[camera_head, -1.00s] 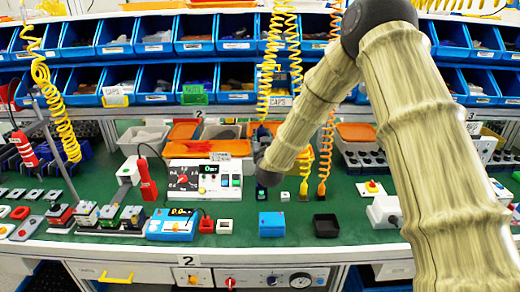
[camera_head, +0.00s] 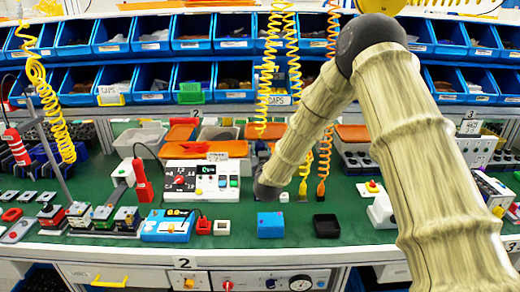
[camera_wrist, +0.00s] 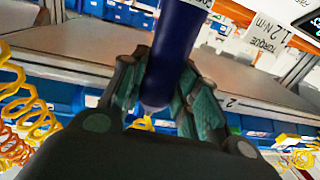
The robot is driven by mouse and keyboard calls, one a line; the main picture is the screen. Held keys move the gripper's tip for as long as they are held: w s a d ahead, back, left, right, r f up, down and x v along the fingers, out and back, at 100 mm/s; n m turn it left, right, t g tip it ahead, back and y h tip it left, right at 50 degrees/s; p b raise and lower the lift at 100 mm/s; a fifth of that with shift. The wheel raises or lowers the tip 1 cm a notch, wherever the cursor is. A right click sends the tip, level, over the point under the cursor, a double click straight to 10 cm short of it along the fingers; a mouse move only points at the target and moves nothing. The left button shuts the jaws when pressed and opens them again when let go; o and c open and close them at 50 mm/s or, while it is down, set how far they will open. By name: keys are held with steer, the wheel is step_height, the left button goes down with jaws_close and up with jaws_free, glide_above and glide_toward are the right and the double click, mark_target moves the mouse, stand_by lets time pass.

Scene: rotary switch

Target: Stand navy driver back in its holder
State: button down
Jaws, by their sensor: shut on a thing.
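In the wrist view, a navy cylindrical driver (camera_wrist: 180,38) is between the two fingers of my gripper (camera_wrist: 160,92), which is shut on it. The driver's rounded end shows at the fingers, and the rest runs out past the top edge of the picture. In the head view my gripper and the driver are hidden behind the dark end of my arm, right of the white panel with a dial. I cannot make out which thing is the driver's holder.
A white dial panel (camera_head: 181,181) stands left of my arm's end. A blue box (camera_head: 270,225) and a black tray (camera_head: 326,226) lie in front. An orange-tipped tool (camera_head: 322,188) hangs on a coil to the right. Blue bins (camera_head: 240,82) line the back.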

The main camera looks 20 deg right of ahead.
steer(key=shift+f+b, duration=1.25)
steer(key=shift+f, duration=1.1)
steer(key=shift+s+f+b, duration=0.3)
steer(key=shift+f, duration=0.3)
steer(key=shift+w+f, duration=0.3)
steer(key=shift+s+a+r, duration=0.1)
steer(key=shift+s+r, duration=0.05)
steer(key=shift+r, duration=0.35)
steer(key=shift+f+b, duration=0.5)
steer(key=shift+b, duration=0.15)
steer(key=c, duration=1)
jaws_free()
